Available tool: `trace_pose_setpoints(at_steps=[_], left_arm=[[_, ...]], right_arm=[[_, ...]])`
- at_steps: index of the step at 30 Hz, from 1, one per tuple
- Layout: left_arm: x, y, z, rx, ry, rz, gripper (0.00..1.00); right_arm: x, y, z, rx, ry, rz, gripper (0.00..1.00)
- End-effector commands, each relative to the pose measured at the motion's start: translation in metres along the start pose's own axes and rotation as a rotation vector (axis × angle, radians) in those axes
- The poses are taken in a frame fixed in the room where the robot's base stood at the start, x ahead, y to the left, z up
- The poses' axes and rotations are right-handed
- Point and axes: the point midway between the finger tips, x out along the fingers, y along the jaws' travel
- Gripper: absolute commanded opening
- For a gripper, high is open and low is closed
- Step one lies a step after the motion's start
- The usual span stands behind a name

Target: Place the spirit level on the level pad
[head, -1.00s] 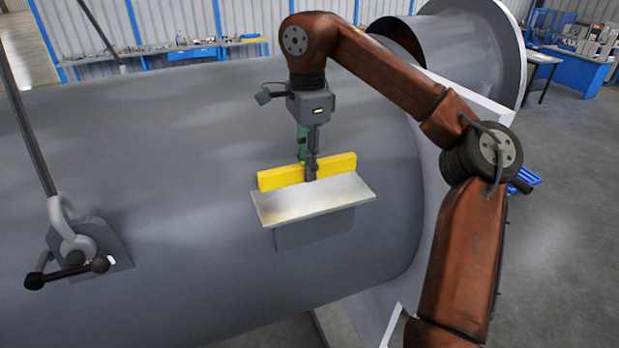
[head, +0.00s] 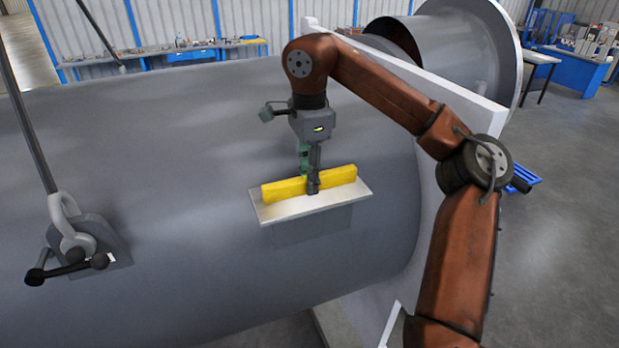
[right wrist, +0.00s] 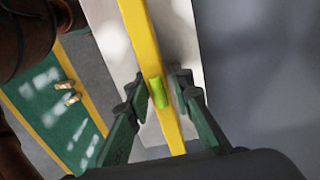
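The spirit level (head: 285,190) is a long yellow bar. It stands lengthwise over the level pad (head: 300,209), a pale metal plate on the side of the grey shell. Its lower edge is at the plate's surface; I cannot tell whether it touches. My left gripper is not in view.
The big grey shell (head: 180,150) fills the middle, with a white flange (head: 430,190) at its right. A shackle (head: 75,235) on a lug with a sling stands at the left. A workbench (head: 190,54) is far behind. The shell between shackle and pad is clear.

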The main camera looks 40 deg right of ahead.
Motion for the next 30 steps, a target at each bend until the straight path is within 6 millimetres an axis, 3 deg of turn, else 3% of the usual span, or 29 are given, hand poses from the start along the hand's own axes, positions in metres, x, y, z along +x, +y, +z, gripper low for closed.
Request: trace_pose_setpoints(at_steps=[4, 17, 30], left_arm=[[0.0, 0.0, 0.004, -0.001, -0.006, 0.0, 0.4], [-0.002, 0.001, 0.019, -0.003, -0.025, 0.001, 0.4], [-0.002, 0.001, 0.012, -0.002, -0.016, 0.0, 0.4]], right_arm=[[-0.001, 0.0, 0.0, 0.0, -0.001, -0.001, 0.33], [-0.007, 0.0, 0.001, -0.001, -0.001, -0.002, 0.33], [-0.05, 0.0, 0.001, 0.0, 0.0, -0.005, 0.33]])
